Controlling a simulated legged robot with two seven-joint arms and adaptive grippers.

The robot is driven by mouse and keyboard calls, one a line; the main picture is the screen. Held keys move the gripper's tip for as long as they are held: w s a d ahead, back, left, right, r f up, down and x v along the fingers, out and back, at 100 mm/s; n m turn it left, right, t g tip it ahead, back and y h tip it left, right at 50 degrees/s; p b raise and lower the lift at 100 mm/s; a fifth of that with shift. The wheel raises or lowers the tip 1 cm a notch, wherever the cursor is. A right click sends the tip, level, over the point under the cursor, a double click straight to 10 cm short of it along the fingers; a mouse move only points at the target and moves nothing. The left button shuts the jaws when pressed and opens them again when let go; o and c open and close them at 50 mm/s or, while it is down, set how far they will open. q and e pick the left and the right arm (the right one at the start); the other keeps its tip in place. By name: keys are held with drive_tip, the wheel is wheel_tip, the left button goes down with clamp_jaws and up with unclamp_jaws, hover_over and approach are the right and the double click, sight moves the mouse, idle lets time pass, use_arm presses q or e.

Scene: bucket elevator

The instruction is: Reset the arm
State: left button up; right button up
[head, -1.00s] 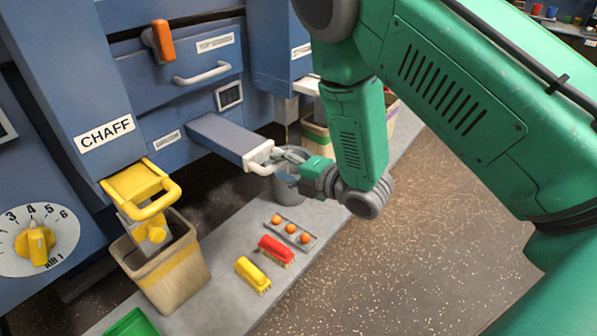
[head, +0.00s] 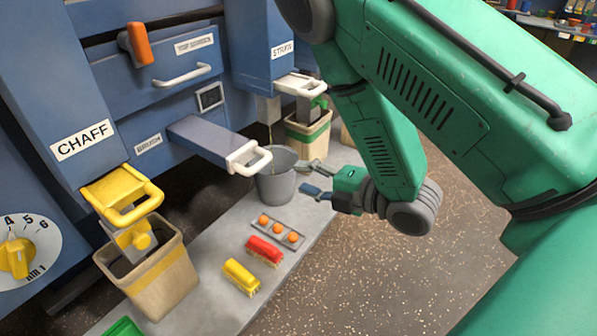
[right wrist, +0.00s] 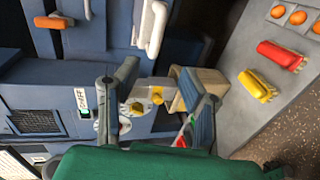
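My right gripper (head: 314,180) is open and empty in the head view. Its fingers point left, just right of the grey bucket (head: 276,176), and it is apart from the white handle (head: 249,158) of the pulled-out drawer (head: 207,139). I cannot tell whether a finger touches the bucket rim. In the right wrist view the two fingers of this gripper (right wrist: 161,95) stand wide apart with nothing held between them. My green right arm (head: 440,85) fills the right of the head view. My left gripper is not in view.
A yellow handle (head: 122,196) sits above a tan bin (head: 150,275). On the grey ledge lie a yellow brush (head: 241,276), a red brush (head: 264,249) and a tray with orange balls (head: 278,231). Another bin (head: 308,137) stands farther back. Speckled floor (head: 350,280) is open at right.

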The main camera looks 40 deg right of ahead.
drive_tip(key=shift+f, duration=0.1)
drive_tip(key=s+f+m+g+h, duration=0.25)
drive_tip(key=f+m, duration=0.35)
drive_tip(key=f, duration=0.3)
drive_tip(key=s+a+f+m+g+h, duration=0.1)
drive_tip(key=s+f+m+g, duration=0.4)
drive_tip(key=s, duration=0.5)
drive_tip(key=s+a+f+m+g+h, duration=0.1)
drive_tip(key=s+f+m+g, duration=0.5)
drive_tip(key=s+f+m, duration=0.3)
drive_tip(key=shift+s+m+h, duration=0.35)
drive_tip(key=shift+s+m, duration=0.25)
drive_tip(key=shift+m, duration=0.1)
drive_tip(key=shift+w+a, duration=0.1)
